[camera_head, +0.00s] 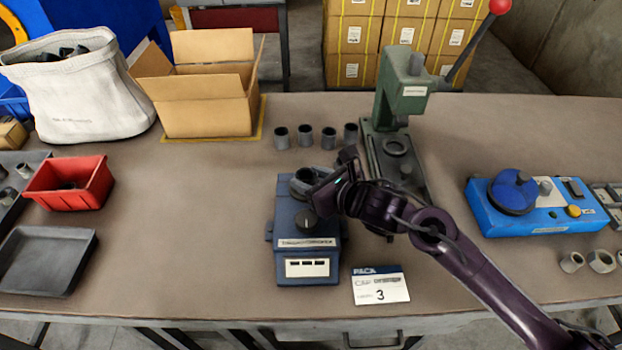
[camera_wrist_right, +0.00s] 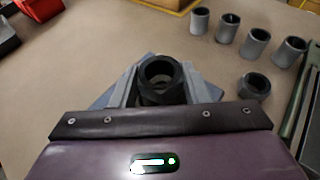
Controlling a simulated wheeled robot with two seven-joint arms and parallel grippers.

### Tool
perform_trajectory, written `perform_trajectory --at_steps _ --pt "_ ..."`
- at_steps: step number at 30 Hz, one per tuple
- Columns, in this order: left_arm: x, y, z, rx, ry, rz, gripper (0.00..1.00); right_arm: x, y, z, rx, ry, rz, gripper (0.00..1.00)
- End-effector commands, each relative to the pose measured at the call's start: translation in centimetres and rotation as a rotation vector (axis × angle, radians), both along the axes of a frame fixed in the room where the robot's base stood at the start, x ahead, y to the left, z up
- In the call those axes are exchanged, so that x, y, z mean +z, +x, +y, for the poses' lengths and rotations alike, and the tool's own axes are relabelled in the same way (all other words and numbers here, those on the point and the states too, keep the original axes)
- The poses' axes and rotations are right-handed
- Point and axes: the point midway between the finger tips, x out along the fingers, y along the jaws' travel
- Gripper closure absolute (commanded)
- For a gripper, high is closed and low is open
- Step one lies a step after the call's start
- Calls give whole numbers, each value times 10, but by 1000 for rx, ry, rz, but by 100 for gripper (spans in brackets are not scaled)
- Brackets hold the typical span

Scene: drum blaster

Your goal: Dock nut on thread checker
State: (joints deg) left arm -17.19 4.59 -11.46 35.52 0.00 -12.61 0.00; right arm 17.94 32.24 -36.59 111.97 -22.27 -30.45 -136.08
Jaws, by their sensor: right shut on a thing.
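The thread checker (camera_head: 306,262) is a dark blue box with a black dial and a white label, standing mid-table. My right gripper (camera_head: 308,182) is over its far end, with the purple arm coming in from the right. It is shut on a dark round nut (camera_head: 305,174). In the right wrist view the nut (camera_wrist_right: 160,70) sits between the grey fingertips, its open bore facing the camera. Dark round parts show just under it. I cannot tell whether the nut touches the checker's post, as the fingers hide the contact. My left gripper is not in view.
Several grey sleeves (camera_head: 305,136) stand behind the checker, with one more grey ring (camera_wrist_right: 254,86) close to the right gripper. A green press (camera_head: 399,95) stands behind right. A card (camera_head: 380,285) lies in front right.

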Motion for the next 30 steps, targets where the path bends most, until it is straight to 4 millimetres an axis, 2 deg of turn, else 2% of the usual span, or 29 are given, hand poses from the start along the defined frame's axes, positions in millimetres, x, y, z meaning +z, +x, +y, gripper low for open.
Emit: perform_trajectory --at_steps 5,30 --pt "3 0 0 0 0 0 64 6 0 0 0 1 -2 87" --pt "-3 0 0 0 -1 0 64 5 0 0 1 2 -3 87"
